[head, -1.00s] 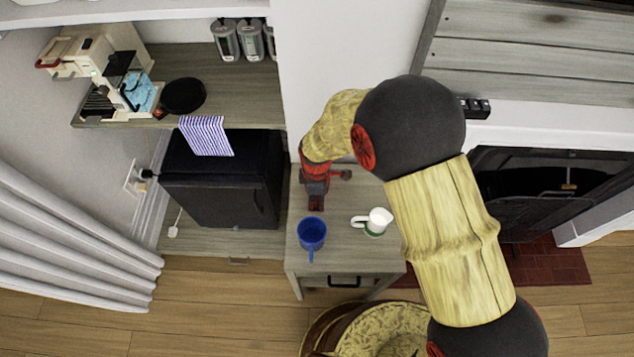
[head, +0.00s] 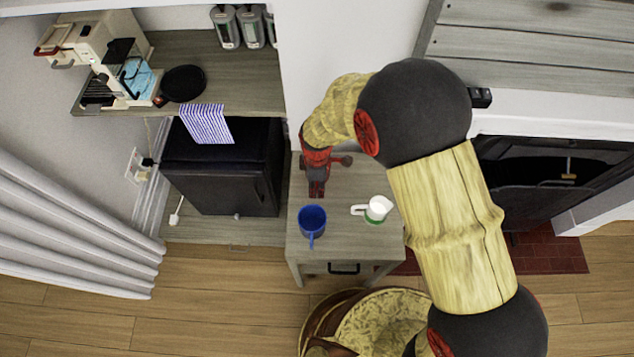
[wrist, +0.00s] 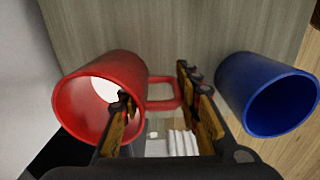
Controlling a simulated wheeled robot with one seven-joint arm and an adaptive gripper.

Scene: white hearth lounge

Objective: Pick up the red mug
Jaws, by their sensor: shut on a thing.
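The red mug (wrist: 88,105) is at the left of the wrist view, its open mouth facing the camera and its handle (wrist: 163,92) pointing right. My gripper (wrist: 160,98) is shut on the red mug, with one finger over the mouth and wall and the other beyond the handle; the exact contact is hard to see. In the head view my gripper (head: 317,188) is low over the back of the small grey table (head: 345,240). There I cannot tell the mug apart from my red gripper parts.
A blue mug (head: 312,219) stands on the table in front of my gripper; in the wrist view it is close to the right finger (wrist: 262,95). A white and green mug (head: 376,209) stands to the right. A black cabinet (head: 225,175) is at the left.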

